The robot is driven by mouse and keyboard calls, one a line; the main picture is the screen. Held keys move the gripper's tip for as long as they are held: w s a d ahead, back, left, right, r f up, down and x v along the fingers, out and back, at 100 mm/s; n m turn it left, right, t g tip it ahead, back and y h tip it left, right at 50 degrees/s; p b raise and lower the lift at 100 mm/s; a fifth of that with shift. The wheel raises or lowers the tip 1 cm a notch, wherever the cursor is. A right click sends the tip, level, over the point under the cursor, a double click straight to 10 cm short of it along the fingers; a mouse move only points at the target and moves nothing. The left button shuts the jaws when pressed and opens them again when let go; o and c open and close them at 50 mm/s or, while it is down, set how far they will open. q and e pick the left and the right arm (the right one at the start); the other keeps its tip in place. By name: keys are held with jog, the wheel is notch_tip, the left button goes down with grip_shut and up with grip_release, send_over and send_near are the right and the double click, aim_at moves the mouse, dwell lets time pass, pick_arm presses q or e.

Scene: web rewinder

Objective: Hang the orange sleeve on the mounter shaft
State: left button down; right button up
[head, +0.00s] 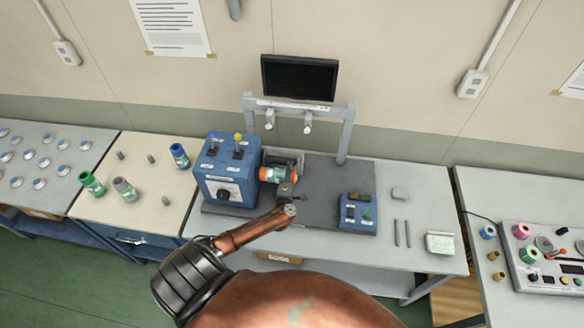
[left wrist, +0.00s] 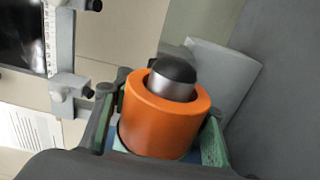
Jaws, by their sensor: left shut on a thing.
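The orange sleeve (head: 292,174) is beside the right face of the blue machine (head: 222,172). In the left wrist view the sleeve (left wrist: 160,128) is around a shaft (left wrist: 173,76) with a dark rounded tip and a metal band, and the tip stands out of the sleeve's near opening. My left gripper (left wrist: 160,140) is shut on the sleeve, with a green-padded finger on each side. In the head view this gripper (head: 284,188) is small and partly hidden by my own arm. How far the sleeve sits along the shaft is hidden. My right gripper is not in view.
A grey frame (head: 346,135) with two pegs and a black screen (head: 299,78) stands behind. A blue control box (head: 358,212) is to the right on the bench. Green, grey and blue spools stand on the left table (head: 128,150).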

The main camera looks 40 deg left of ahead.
pick_arm(q)
jog(key=shift+f, duration=0.2)
dwell(0.6)
jog(key=c, duration=1.5)
grip_release()
jog(key=o, duration=0.5)
jog(key=shift+f, duration=0.1)
jog(key=v, duration=1.2)
